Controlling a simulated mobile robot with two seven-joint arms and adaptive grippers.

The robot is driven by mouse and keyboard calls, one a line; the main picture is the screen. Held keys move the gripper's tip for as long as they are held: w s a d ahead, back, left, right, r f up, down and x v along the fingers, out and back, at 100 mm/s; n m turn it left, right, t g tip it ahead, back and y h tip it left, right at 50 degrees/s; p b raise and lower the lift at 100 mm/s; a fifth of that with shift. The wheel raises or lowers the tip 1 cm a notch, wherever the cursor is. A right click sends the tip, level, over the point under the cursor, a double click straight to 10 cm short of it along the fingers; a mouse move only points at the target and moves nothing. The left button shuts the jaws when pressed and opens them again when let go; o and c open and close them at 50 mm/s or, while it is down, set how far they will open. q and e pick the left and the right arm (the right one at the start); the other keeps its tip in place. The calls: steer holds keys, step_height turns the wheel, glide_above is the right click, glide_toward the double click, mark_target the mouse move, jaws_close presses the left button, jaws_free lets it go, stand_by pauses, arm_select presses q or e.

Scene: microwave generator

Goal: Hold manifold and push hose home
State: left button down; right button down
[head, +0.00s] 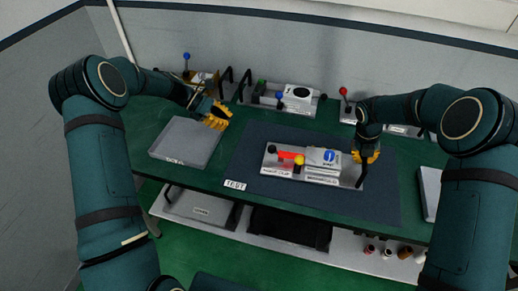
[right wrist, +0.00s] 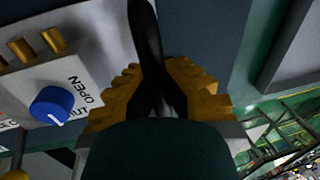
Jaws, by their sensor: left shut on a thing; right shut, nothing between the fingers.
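The manifold appears to be the pale block (head: 325,158) with a blue knob on the metal plate of the dark mat. In the right wrist view the block (right wrist: 70,72) shows "OPEN", the blue knob (right wrist: 52,105) and brass stubs. My right gripper (head: 366,156) is beside the block's right end, fingers shut and empty. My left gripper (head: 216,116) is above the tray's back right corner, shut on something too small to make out. I cannot tell whether the hose is seated.
A grey tray (head: 185,143) lies on the left of the green bench. Fixtures with blue and red knobs line the back (head: 285,97).

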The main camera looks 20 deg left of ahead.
steer(key=c, duration=1.1)
jaws_free()
steer(key=shift+o, duration=0.2)
steer(key=shift+r, duration=0.1)
step_height(320, 180, up, 12)
steer(key=a, duration=0.2)
steer(key=shift+a, duration=0.2)
steer(key=shift+s+f, duration=0.15)
steer(key=shift+f, duration=0.05)
